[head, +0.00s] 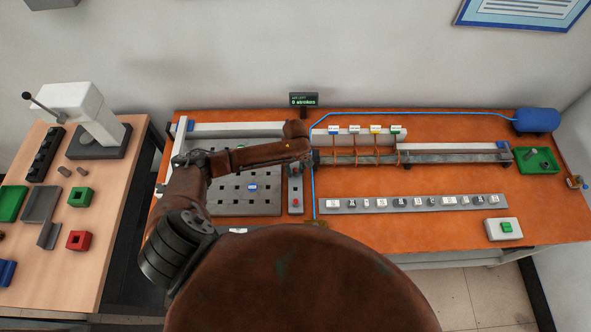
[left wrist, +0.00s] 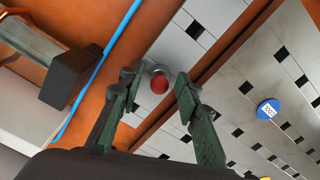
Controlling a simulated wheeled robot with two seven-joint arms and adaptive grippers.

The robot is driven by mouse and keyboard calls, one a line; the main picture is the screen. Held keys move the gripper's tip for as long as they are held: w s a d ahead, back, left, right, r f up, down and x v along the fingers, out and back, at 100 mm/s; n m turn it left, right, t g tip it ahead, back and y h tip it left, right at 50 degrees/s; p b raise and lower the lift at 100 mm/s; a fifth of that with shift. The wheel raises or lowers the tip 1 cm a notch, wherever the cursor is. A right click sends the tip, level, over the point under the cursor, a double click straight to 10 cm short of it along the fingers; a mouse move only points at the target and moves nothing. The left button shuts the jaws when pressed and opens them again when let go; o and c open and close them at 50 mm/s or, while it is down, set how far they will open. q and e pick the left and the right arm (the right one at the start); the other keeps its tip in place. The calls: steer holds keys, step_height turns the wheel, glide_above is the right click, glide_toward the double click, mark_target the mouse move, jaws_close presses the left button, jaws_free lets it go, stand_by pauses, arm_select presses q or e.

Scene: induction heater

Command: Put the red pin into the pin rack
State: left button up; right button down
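The red pin (left wrist: 159,85), round-topped with a grey collar, shows in the left wrist view over a narrow grey strip (left wrist: 205,14) with dark square holes. My left gripper (left wrist: 158,77) is open, its two green-grey fingers on either side of the pin with a gap on each side. In the head view the strip (head: 296,189) lies right of a grey holed board (head: 230,208). My left arm hides its far end. A red spot shows on its near part; I cannot tell if this is the same pin, nor which holed piece is the pin rack. My right gripper is out of view.
A blue pin (head: 252,187) stands in the holed board. A blue hose (head: 313,195) runs just right of the strip, and a rail (head: 450,157) begins beyond it. A labelled bar (head: 413,203) lies at the front right. Bare orange table (head: 420,225) lies in front.

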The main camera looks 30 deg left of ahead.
arm_select(q)
steer(key=shift+o, duration=0.5)
step_height(320, 180, up, 12)
stand_by(0.3)
steer(key=shift+d, duration=0.1)
stand_by(0.3)
